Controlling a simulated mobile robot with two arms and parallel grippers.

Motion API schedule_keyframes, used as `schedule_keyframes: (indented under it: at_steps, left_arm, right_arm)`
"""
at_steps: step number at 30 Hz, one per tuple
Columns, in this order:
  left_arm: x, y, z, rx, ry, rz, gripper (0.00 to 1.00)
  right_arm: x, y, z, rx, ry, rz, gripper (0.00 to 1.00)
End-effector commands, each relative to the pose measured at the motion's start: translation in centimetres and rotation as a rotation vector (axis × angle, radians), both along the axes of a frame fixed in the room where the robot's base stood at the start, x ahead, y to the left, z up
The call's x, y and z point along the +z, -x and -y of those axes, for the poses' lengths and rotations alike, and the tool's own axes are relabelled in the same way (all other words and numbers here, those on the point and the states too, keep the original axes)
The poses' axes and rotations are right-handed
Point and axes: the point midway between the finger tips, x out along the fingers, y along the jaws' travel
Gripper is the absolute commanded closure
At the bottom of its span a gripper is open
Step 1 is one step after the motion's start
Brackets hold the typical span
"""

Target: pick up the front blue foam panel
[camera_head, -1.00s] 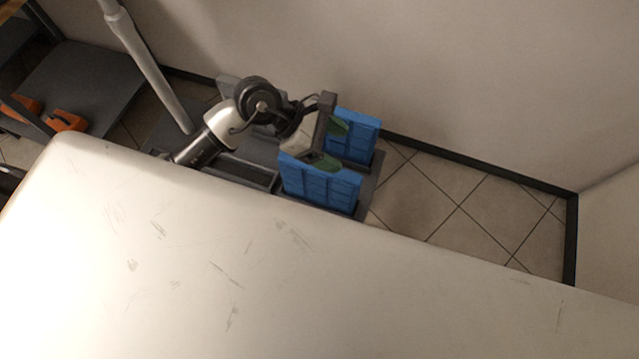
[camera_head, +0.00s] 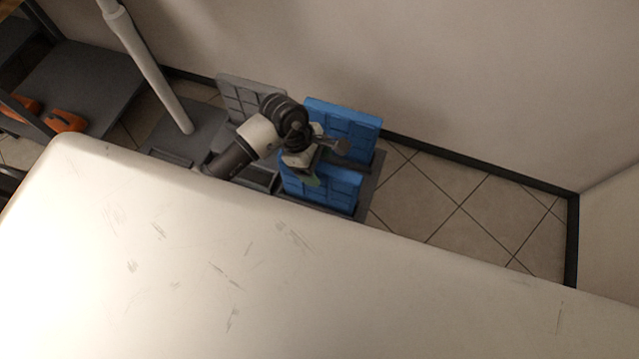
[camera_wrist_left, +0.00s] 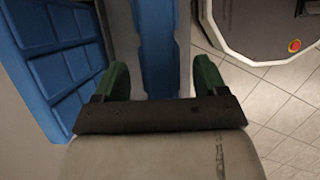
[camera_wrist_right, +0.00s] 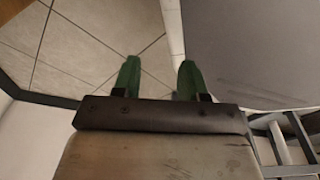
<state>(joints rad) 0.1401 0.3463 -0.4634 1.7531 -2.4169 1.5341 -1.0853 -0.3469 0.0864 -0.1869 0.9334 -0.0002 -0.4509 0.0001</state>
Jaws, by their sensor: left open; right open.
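The front blue foam panel (camera_head: 335,190) stands upright in a grey rack close behind the white table edge. The rear blue foam panel (camera_head: 345,122) stands behind it. My left gripper (camera_head: 316,170) is over the front panel, pointing down. In the left wrist view its open green fingers (camera_wrist_left: 162,80) are on either side of the front panel's narrow edge (camera_wrist_left: 158,45), with gaps visible; the gridded face of the rear panel (camera_wrist_left: 62,65) is at left. The left arm hides part of both panels in the head view. My right gripper (camera_wrist_right: 158,80) is open and empty.
A grey panel (camera_head: 250,95) stands at the rack's left. The grey rack (camera_head: 368,185) sits on tiled floor near the wall. The white table (camera_head: 250,270) fills the foreground. Orange items (camera_head: 68,121) lie on a shelf at left. Tiled floor right of the rack is clear.

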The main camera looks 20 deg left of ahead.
Motion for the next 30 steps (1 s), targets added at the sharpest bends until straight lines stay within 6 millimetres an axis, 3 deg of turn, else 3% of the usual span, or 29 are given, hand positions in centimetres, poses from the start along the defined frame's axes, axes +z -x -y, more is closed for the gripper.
schedule_keyframes:
  at_steps: [6, 22, 30]
  left_arm:
    - [-1.8, 0.1, 0.7, 0.001, 0.001, 0.0, 0.28]
    - [-1.9, 0.1, 0.7, -0.001, -0.001, 0.001, 0.28]
    - [-2.0, 0.0, 0.7, -0.001, -0.001, 0.001, 0.28]
  right_arm:
    - [0.4, -1.0, -0.2, -0.001, -0.002, 0.009, 0.57]
    - [0.3, -0.4, -0.1, -0.002, -0.001, -0.002, 0.57]
    - [0.6, -1.4, -0.2, -0.001, -0.002, 0.013, 0.57]
